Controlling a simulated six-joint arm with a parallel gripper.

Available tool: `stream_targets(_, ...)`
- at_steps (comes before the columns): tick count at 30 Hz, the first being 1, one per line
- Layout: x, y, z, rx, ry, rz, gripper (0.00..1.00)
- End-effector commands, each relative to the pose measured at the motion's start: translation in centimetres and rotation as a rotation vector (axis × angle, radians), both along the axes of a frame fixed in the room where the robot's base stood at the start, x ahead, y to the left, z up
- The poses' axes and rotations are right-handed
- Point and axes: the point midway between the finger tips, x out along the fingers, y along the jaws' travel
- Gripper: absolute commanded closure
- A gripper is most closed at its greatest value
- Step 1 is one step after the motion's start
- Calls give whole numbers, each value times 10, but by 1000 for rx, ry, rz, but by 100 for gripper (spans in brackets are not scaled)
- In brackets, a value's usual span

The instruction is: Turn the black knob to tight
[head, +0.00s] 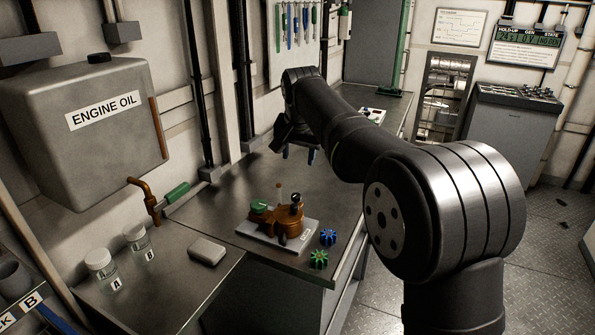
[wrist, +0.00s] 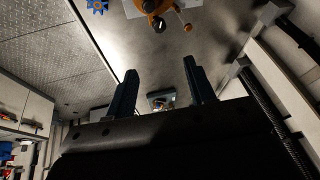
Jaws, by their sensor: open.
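A brown-orange fixture (head: 278,222) stands on a pale base plate (head: 248,233) on the metal bench. A black knob (head: 296,199) with a light top sits upright on its right side. In the wrist view the black knob (wrist: 159,25) shows near the top edge, with a white line on its face, beside the orange body (wrist: 150,6). I cannot read any tight marking. My gripper (head: 298,154) is above the bench, behind the fixture and apart from it. In the wrist view its two fingers (wrist: 160,70) are spread with nothing between them.
A green star wheel (head: 318,258) and a blue star wheel (head: 328,236) lie at the bench's front edge. A brass tap (head: 146,197) juts out behind.

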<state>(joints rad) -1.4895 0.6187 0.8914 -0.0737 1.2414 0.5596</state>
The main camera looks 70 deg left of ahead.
Motion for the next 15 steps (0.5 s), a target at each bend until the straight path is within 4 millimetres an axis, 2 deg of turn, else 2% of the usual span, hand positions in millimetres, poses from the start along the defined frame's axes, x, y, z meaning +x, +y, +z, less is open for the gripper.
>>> stream_targets(7, 0, 2, -8, -36, -113, 275, 50)
stream_targets(11, 0, 4, -12, -43, -135, 328, 50)
stream_targets(15, 2, 9, -27, -45, -136, 330, 50)
